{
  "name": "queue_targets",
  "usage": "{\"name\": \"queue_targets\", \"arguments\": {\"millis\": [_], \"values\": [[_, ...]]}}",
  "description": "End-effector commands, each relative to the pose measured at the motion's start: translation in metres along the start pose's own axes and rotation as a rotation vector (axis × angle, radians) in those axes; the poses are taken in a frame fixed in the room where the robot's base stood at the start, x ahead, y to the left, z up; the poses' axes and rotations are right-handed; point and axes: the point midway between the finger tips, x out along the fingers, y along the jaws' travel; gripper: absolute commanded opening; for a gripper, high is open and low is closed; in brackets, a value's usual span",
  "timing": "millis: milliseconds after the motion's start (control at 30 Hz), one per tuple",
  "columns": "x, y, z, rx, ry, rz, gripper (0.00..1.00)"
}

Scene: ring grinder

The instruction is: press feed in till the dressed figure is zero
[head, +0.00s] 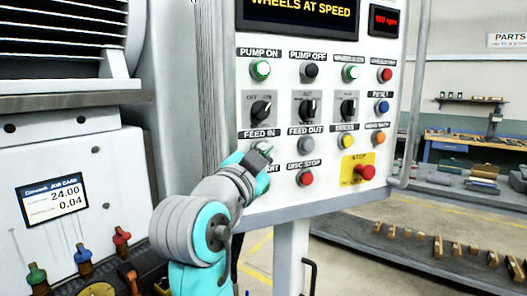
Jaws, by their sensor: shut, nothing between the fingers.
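The FEED IN label (259,134) is on the white control panel (225,100). My gripper (263,151) is shut and empty, with its fingertips just below that label. It hides most or all of the feed in button, and I cannot tell whether it touches it. The amber display (300,11) at the top reads WHEELS AT SPEED; its upper part is cut off. No dressed figure is readable there. A job card screen (56,199) at the left shows 24.00 and 0.04.
The grey FEED OUT button (307,143) is just right of my gripper. The red DISC STOP button (305,178) is below it, and a red stop mushroom (366,172) sits on a yellow plate. Three selector knobs are above. Coloured levers (82,258) stand at the lower left.

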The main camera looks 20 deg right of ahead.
Motion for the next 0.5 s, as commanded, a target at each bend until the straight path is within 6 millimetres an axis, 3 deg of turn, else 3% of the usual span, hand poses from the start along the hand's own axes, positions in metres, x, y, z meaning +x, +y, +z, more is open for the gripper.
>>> {"name": "queue_targets", "arguments": {"millis": [500], "values": [[0.0040, -0.0028, 0.0031, -0.001, -0.001, 0.000, 0.00]]}}
